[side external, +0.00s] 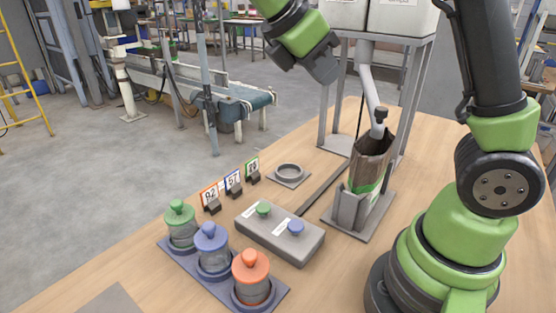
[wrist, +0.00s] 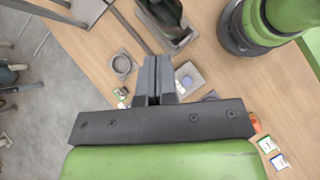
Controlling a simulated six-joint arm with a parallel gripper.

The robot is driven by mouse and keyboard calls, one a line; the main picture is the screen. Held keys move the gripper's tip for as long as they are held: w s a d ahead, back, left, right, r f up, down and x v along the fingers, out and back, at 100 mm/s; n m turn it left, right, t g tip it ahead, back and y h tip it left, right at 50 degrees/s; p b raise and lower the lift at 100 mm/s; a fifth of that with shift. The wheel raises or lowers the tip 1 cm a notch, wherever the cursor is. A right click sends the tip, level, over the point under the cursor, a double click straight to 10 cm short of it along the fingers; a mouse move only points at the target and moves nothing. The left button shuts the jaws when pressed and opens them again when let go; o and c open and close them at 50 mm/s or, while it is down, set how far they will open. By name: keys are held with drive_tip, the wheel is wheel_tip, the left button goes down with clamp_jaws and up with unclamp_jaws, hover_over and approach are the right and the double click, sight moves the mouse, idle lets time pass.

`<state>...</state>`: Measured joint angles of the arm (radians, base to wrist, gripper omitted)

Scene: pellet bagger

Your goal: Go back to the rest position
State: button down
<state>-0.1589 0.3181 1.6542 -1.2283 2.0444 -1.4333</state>
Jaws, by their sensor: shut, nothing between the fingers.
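My gripper (side external: 325,70) is up in the air at the top middle of the side view, well above the table and left of the white hoppers. In the wrist view its two dark fingers (wrist: 157,65) are together with nothing between them. The wooden table (side external: 130,268) lies below. A brown and green bag (side external: 371,163) stands open in a grey holder (side external: 348,208) under the spout (side external: 376,112). A grey box (side external: 297,244) carries a green button (side external: 263,208) and a blue button (side external: 296,228); the blue one also shows in the wrist view (wrist: 186,82).
Jars with green (side external: 179,211), blue (side external: 210,236) and orange (side external: 250,265) lids stand in a dark tray (side external: 280,291). Three number cards (side external: 233,180) and a ring on a plate (side external: 289,173) sit behind. The hoppers' grey frame (side external: 325,103) stands right of my gripper.

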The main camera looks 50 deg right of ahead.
drive_tip(key=s+a+m+t+y, duration=0.7)
drive_tip(key=s+m+t+y, duration=0.2)
drive_tip(key=m, duration=0.6)
drive_tip(key=shift+s+a+r+m+t, duration=0.25)
drive_tip(key=shift+s+m+t, duration=0.1)
drive_tip(key=shift+t, duration=0.75)
